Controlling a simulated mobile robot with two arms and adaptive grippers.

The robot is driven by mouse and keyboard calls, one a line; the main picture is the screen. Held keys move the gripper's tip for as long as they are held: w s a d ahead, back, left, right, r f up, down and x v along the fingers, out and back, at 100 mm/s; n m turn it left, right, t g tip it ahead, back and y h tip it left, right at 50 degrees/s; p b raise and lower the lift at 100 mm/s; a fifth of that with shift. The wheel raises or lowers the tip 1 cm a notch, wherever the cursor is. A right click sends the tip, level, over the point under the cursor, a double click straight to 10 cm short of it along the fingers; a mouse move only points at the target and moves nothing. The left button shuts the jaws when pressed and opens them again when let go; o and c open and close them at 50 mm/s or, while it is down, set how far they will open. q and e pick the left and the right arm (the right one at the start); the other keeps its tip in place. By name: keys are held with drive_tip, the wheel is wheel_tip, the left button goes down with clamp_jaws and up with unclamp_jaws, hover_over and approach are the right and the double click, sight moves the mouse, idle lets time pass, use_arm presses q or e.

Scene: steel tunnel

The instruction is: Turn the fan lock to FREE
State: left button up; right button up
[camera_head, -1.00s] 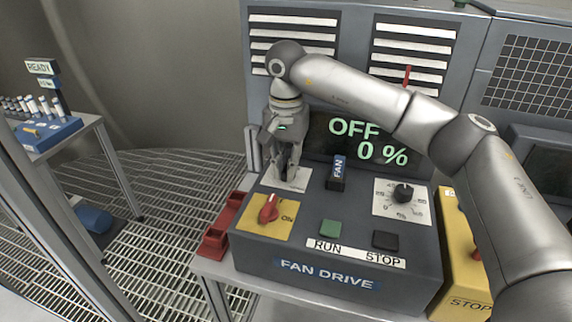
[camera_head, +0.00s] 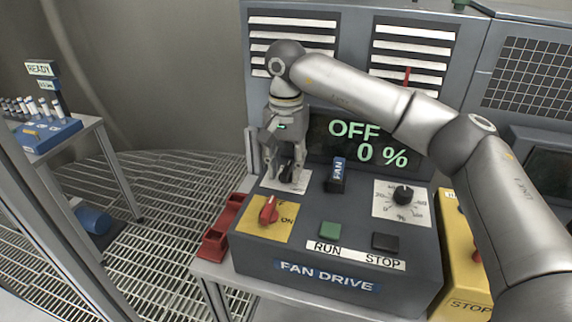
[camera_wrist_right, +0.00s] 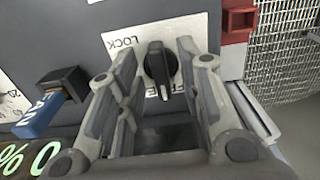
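The fan lock is a black knob (camera_wrist_right: 158,62) on a white label plate (camera_wrist_right: 110,40), at the back left of the fan drive box (camera_head: 330,215). The word LOCK shows at one corner of the plate; a second word is partly hidden by a finger. The knob's bar runs nearly upright in the wrist view; I cannot tell which word it marks. My right gripper (camera_head: 286,168) points down over the plate. In the wrist view its fingers (camera_wrist_right: 158,60) stand on both sides of the knob, with gaps visible. My left gripper is not in view.
A red switch (camera_head: 268,210) on a yellow plate sits just in front. A blue FAN key tag (camera_head: 337,170), a dial (camera_head: 403,194) and RUN and STOP buttons are to the right. The display (camera_head: 365,140) reads OFF, 0 %. Red trays (camera_head: 222,225) stand at the left.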

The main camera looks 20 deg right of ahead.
sight(286, 168)
wheel_tip(286, 168, up, 12)
drive_tip(key=shift+f, duration=0.15)
drive_tip(key=shift+f, duration=0.1)
idle(0.5)
